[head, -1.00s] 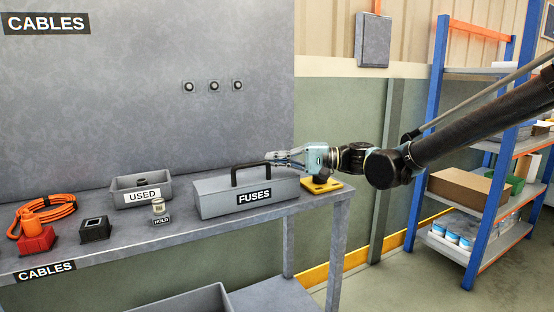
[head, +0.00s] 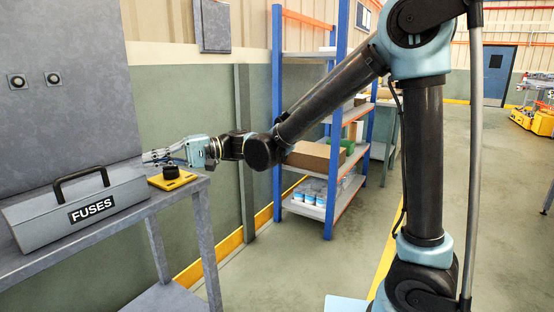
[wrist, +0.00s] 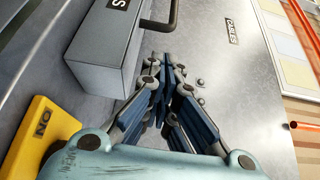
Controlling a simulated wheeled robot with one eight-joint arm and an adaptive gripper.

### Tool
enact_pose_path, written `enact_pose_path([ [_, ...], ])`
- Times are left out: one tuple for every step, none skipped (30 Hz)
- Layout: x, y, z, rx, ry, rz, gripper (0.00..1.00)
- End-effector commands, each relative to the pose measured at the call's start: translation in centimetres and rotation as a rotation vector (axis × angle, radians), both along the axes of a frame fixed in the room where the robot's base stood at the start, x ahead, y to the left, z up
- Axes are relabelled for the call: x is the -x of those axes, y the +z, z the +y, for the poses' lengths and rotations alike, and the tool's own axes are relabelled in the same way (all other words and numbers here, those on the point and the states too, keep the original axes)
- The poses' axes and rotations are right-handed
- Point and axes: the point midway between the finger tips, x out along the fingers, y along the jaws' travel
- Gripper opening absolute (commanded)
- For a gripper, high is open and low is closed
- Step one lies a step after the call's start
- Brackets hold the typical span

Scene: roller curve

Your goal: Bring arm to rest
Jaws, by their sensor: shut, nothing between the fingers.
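My gripper (head: 160,155) is shut and empty in the head view, at the left end of my outstretched arm, over the back right part of the grey bench (head: 140,218). The grey FUSES box (head: 95,210) with a black handle stands on the bench to the left of it. In the wrist view my gripper's fingers (wrist: 163,65) are closed together beside the grey box (wrist: 110,45). They look apart from it. A yellow block (head: 172,180) with a black knob sits on the bench just below my gripper; part of it also shows in the wrist view (wrist: 40,135).
Blue-post shelving (head: 275,110) with a cardboard box (head: 315,155) and tubs stands behind my arm. Open floor (head: 500,200) lies to the right, with a yellow machine (head: 533,120) far off.

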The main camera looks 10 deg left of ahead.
Motion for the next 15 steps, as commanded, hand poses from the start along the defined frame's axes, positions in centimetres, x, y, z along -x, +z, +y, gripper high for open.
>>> enact_pose_path([
  [-0.3, 0.0, -0.2, 0.002, -0.005, -0.004, 0.00],
  [-0.5, 0.0, -0.4, 0.004, -0.009, -0.009, 0.00],
  [-1.0, -0.1, -0.8, 0.009, -0.016, -0.020, 0.00],
  [-1.4, -0.2, -1.3, 0.014, -0.024, -0.031, 0.00],
  [-2.0, -0.3, -1.8, 0.021, -0.034, -0.047, 0.00],
  [-2.9, -0.5, -2.7, 0.033, -0.049, -0.070, 0.00],
  [-3.7, -0.7, -3.5, 0.043, -0.064, -0.089, 0.00],
  [-4.5, -0.9, -4.4, 0.055, -0.078, -0.112, 0.00],
  [-5.6, -1.2, -5.6, 0.073, -0.100, -0.142, 0.00],
  [-6.5, -1.5, -6.6, 0.088, -0.116, -0.166, 0.00],
  [-7.3, -1.8, -7.7, 0.103, -0.132, -0.191, 0.00],
  [-8.3, -2.3, -9.1, 0.125, -0.152, -0.220, 0.00],
  [-9.1, -2.6, -10.1, 0.142, -0.168, -0.243, 0.00],
  [-9.8, -3.0, -11.2, 0.159, -0.182, -0.267, 0.00],
  [-10.7, -3.5, -12.7, 0.183, -0.202, -0.295, 0.00],
])
